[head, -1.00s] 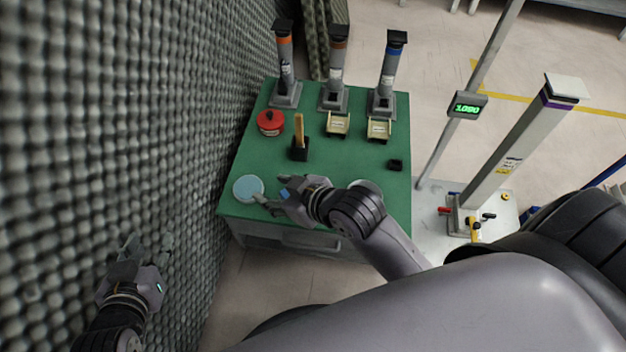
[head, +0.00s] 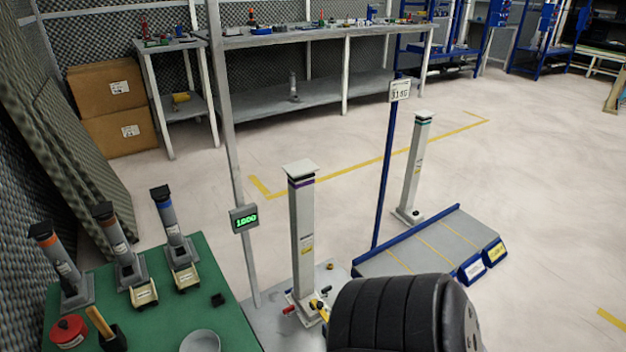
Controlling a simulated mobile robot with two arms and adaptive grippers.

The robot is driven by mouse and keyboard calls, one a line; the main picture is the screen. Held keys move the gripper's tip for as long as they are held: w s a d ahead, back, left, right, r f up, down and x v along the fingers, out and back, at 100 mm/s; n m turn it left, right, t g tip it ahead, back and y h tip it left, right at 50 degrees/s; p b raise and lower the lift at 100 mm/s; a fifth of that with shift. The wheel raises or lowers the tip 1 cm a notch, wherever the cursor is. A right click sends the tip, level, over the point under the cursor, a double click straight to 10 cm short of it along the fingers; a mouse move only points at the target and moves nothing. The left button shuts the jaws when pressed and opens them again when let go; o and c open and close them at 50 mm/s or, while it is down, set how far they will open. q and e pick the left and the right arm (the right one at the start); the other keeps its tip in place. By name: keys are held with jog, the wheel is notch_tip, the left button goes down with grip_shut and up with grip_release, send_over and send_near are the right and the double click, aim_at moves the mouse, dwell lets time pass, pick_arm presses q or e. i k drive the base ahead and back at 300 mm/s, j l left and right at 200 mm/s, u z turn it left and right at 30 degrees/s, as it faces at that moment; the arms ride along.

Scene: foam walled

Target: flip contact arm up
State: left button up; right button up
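A tall grey column (head: 302,235) with a purple band and a pale flat top stands upright on a light base plate (head: 262,325). At its foot are small fittings: a red-ended one (head: 289,310), a dark one and a yellow one (head: 321,311). I cannot tell which part is the contact arm; the foot is partly hidden by my own dark arm link. Neither gripper is in view.
A post with a green-lit display (head: 244,218) stands left of the column. The green table (head: 215,300) at lower left holds three banded tubes, a red container (head: 69,331) and a pale round dish (head: 200,342). A blue-edged platform (head: 415,258) lies right. Open floor is beyond.

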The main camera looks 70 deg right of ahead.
aim_at(322, 311)
jog(key=i+z, duration=0.35)
jog(key=k+z, duration=0.1)
jog(key=z, duration=1.85)
